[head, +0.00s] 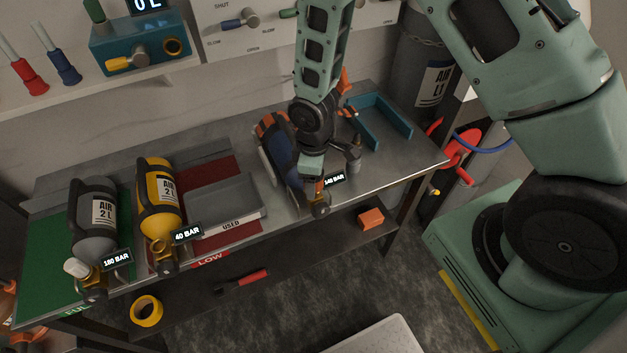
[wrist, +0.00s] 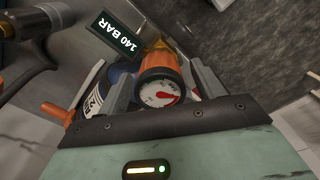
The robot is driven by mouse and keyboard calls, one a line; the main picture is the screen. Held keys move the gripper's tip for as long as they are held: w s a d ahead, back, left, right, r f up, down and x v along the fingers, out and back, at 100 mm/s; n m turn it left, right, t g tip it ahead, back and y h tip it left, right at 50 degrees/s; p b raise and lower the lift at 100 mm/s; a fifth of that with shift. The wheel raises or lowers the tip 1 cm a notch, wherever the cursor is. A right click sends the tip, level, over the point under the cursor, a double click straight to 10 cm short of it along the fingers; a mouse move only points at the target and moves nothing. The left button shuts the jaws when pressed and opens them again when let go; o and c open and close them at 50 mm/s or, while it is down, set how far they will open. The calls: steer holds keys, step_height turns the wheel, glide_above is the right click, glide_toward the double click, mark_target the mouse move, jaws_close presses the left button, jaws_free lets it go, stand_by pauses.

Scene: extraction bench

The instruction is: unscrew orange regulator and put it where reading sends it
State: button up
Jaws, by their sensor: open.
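The orange regulator (wrist: 157,70) has a round white gauge with a red needle. A tag (wrist: 115,36) above it reads 140 BAR, and also shows in the head view (head: 334,180). The regulator sits on the valve end of a blue cylinder (head: 282,160), which lies on the bench partly hidden by my arm. My gripper (wrist: 163,82) is open, with one finger on each side of the regulator; I cannot tell whether they touch it. A green mat (head: 40,255) is at far left and a red mat (head: 222,168) marked LOW is mid-bench.
A grey cylinder (head: 93,215) tagged 180 BAR lies on the green mat. A yellow cylinder (head: 158,190) tagged 40 BAR lies by the red mat. A grey tray (head: 218,200) marked USED stands between it and the blue cylinder. A blue holder (head: 385,122) stands at right.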

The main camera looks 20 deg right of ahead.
steer(key=m, duration=0.7)
steer(key=shift+b, duration=0.35)
steer(key=m, duration=0.7)
steer(key=shift+m+p, duration=0.3)
steer(key=shift+p, duration=0.05)
steer(key=m+p, duration=0.1)
steer(key=m, duration=0.6)
steer(key=shift+r+p, duration=0.15)
steer(key=shift+p, duration=0.25)
steer(key=m+p, duration=0.1)
steer(key=m, duration=0.3)
steer(key=shift+m, duration=0.4)
steer(key=c, duration=1.1)
steer(key=n, duration=0.5)
steer(key=shift+f+n+b, duration=0.25)
steer(key=shift+n+b, duration=0.05)
steer(key=shift+b, duration=0.1)
steer(key=n, duration=0.7)
steer(key=shift+b, duration=0.3)
steer(key=n, duration=0.7)
steer(key=shift+r, duration=0.1)
steer(key=n, duration=0.8)
